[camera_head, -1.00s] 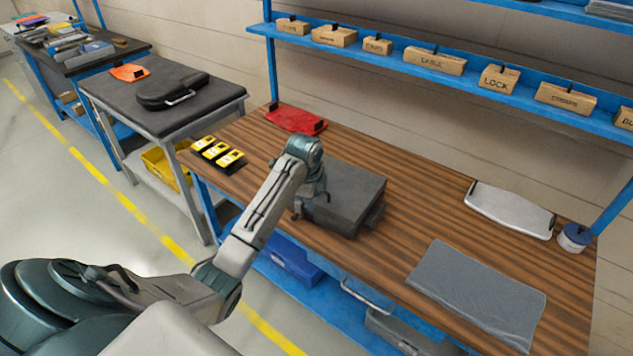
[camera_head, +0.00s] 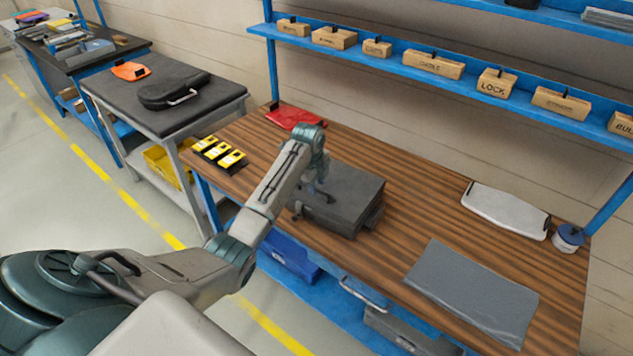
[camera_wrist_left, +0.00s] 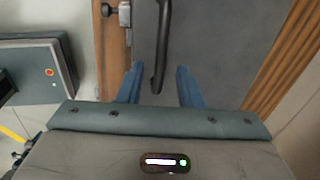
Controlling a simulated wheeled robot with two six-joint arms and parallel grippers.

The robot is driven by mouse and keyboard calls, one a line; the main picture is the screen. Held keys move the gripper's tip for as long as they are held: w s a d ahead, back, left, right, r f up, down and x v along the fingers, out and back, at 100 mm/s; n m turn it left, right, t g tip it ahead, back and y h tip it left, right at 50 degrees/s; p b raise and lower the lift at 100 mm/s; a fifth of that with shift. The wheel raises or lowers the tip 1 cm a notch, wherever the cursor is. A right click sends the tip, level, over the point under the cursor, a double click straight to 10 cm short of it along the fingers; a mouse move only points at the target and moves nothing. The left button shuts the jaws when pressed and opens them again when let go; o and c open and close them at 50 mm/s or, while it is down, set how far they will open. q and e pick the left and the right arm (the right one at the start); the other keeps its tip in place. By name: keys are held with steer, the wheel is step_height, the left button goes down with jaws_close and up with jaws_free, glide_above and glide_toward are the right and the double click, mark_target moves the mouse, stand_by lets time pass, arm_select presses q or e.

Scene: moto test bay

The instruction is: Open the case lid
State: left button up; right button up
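The dark grey case (camera_head: 352,190) lies on the wooden workbench with its lid down. It also fills much of the left wrist view (camera_wrist_left: 220,45), where a black bar handle (camera_wrist_left: 163,45) runs across its surface. My left gripper (camera_head: 324,197) is low over the case's left part in the head view. In the left wrist view its two blue fingers (camera_wrist_left: 159,84) are apart, with the handle's near end in line with the gap between them. I cannot tell whether they touch the handle. My right gripper is not in view.
The workbench (camera_head: 415,215) also holds a grey mat (camera_head: 472,292), a silver tray (camera_head: 507,209), a blue-and-white tin (camera_head: 568,237), a red item (camera_head: 295,117) and yellow-and-black items (camera_head: 218,153). A blue shelf (camera_head: 400,65) with labelled wooden blocks runs above. Bare wood lies right of the case.

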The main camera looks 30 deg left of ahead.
arm_select(q)
steer(key=shift+w+f, duration=0.1)
steer(key=shift+f, duration=0.35)
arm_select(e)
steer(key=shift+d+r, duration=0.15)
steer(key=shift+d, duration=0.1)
arm_select(q)
steer(key=shift+c, duration=0.2)
jaws_close()
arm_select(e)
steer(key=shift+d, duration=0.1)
arm_select(q)
steer(key=shift+w, duration=0.1)
